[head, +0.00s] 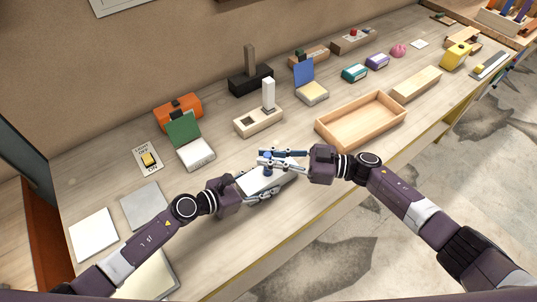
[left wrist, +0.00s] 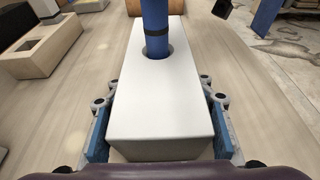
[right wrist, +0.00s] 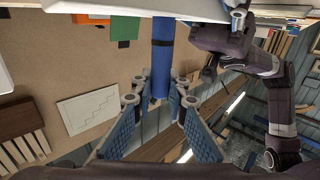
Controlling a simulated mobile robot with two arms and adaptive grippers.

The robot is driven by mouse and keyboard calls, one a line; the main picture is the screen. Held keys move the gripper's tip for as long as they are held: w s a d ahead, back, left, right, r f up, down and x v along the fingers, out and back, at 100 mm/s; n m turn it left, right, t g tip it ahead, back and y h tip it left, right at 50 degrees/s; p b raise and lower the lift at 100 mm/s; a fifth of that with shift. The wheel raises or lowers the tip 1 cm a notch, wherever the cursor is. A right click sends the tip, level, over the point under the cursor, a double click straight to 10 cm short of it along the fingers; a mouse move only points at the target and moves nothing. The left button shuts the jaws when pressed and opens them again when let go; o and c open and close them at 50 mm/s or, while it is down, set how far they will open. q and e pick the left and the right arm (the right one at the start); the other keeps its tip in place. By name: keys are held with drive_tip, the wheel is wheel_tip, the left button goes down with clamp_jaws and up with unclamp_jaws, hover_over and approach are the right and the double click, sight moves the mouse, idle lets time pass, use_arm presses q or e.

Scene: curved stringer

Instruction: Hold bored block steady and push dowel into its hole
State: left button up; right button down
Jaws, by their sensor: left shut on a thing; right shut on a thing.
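The white bored block (left wrist: 160,100) lies between the fingers of my left gripper (left wrist: 160,128), which is shut on its two long sides. In the head view the block (head: 262,184) is near the table's front edge. The blue dowel (left wrist: 155,18) stands upright at the block's hole, its lower end within the hole's rim and a dark band just above it. How deep it sits is hidden. My right gripper (head: 270,162) is shut on the dowel above the block. The dowel (right wrist: 162,65) also shows between its fingers in the right wrist view.
A light wooden tray (head: 393,135) lies right of my right gripper. Behind the block stand a pale wooden block with a white peg (head: 258,121) and a green-lidded box (head: 196,154). Flat pads (head: 93,235) lie at left. The table's front edge is close.

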sight(250, 187)
drive_tip(key=shift+f, duration=0.95)
drive_tip(key=c, duration=1.8)
unclamp_jaws()
drive_tip(key=d, duration=0.4)
drive_tip(key=s+d, duration=0.1)
drive_tip(key=d, duration=0.3)
drive_tip(key=s+d, duration=0.1)
drive_tip(key=d, duration=0.3)
use_arm(q)
drive_tip(key=o, duration=2)
drive_tip(key=shift+v, duration=2.5)
